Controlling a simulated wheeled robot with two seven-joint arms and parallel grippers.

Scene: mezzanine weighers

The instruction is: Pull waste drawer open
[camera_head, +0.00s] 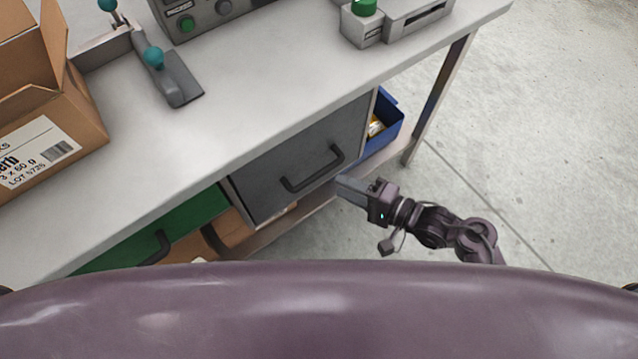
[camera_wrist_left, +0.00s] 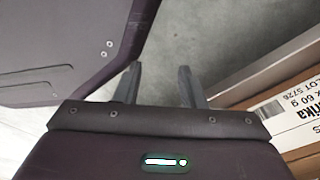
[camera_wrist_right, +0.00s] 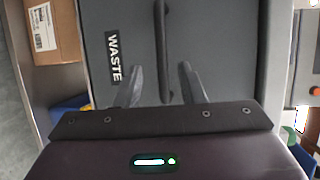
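The grey waste drawer (camera_head: 285,165) hangs under the worktop and looks shut. Its black bar handle (camera_head: 313,171) is on the front. In the right wrist view the drawer front (camera_wrist_right: 220,55) bears a label (camera_wrist_right: 115,58) reading WASTE, and the handle (camera_wrist_right: 163,50) runs up the picture between my fingers. My right gripper (camera_head: 340,188) is open just in front of the drawer, near the handle's right end. Its fingers are on either side of the handle's line, not closed on it. My left gripper (camera_wrist_left: 157,85) is open and empty; it is out of the head view.
A green drawer (camera_head: 165,232) with its own handle is left of the waste drawer. A blue bin (camera_head: 385,125) sits on the lower shelf by the table leg (camera_head: 437,95). Cardboard boxes (camera_head: 45,110) stand on the worktop. The floor at right is clear.

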